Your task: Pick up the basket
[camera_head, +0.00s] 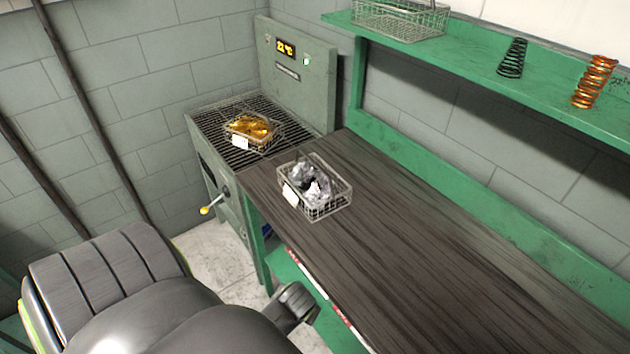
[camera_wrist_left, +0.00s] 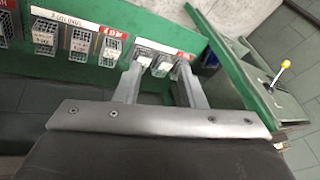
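A wire basket (camera_head: 328,208) with crumpled silver pieces and a white tag stands on the near left end of the dark wooden bench. A second wire basket (camera_head: 262,146) with golden pieces stands on the grate of the machine at the left. A third wire basket (camera_head: 400,22) sits on the upper green shelf. My left gripper (camera_wrist_left: 160,68) is open in the left wrist view, with nothing seen held between its fingers. It faces the green bench front with small labelled bins, and no wire basket is in its grasp. My right gripper is not in view.
The machine (camera_head: 290,75) has a lit display and a yellow-knobbed lever (camera_head: 206,210), also in the wrist view (camera_wrist_left: 284,66). A black spring (camera_head: 512,58) and an orange spring (camera_head: 594,82) stand on the shelf. The bench top (camera_head: 430,260) is clear right of the silver-filled basket.

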